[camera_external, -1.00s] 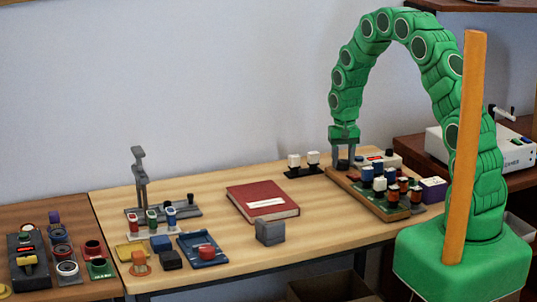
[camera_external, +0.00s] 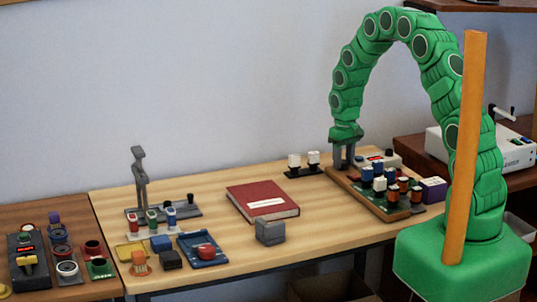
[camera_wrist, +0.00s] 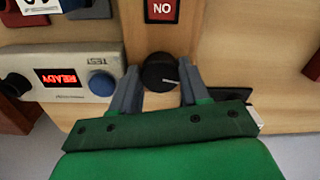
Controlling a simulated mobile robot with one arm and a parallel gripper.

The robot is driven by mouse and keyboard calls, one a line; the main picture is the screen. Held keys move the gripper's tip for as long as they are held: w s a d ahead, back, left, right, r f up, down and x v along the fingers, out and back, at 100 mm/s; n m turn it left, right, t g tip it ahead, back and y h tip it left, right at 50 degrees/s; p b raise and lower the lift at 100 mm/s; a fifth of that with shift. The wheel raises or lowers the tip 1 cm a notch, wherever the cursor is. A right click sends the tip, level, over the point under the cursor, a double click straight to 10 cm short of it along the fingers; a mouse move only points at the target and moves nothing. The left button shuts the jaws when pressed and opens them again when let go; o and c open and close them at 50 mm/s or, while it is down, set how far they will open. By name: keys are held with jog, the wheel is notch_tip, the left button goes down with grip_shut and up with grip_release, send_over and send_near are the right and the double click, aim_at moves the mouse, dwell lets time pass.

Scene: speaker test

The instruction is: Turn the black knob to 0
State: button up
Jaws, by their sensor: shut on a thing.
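The black knob (camera_wrist: 160,70) sits between the two grey fingers of my gripper (camera_wrist: 160,80) in the wrist view. Its white pointer line points right and slightly down in that view. My gripper is shut on the knob, one finger on each side. In the external view my gripper (camera_external: 344,157) points down at the back right of the table, and its fingers largely hide the knob. No 0 mark is readable in either view.
A pale box (camera_wrist: 75,75) with a red READY display and blue button stands left of the knob. A red NO label (camera_wrist: 162,10) lies beyond it. In the external view, a wooden board (camera_external: 392,211) with several game pieces is close by; a red book (camera_external: 262,201) lies farther left.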

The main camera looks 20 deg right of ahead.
aim_at(343, 162)
jog(key=o, duration=0.8)
jog(key=shift+r, duration=0.1)
notch_tip(343, 162, up, 7)
jog(key=shift+r, duration=0.3)
dwell(0.4)
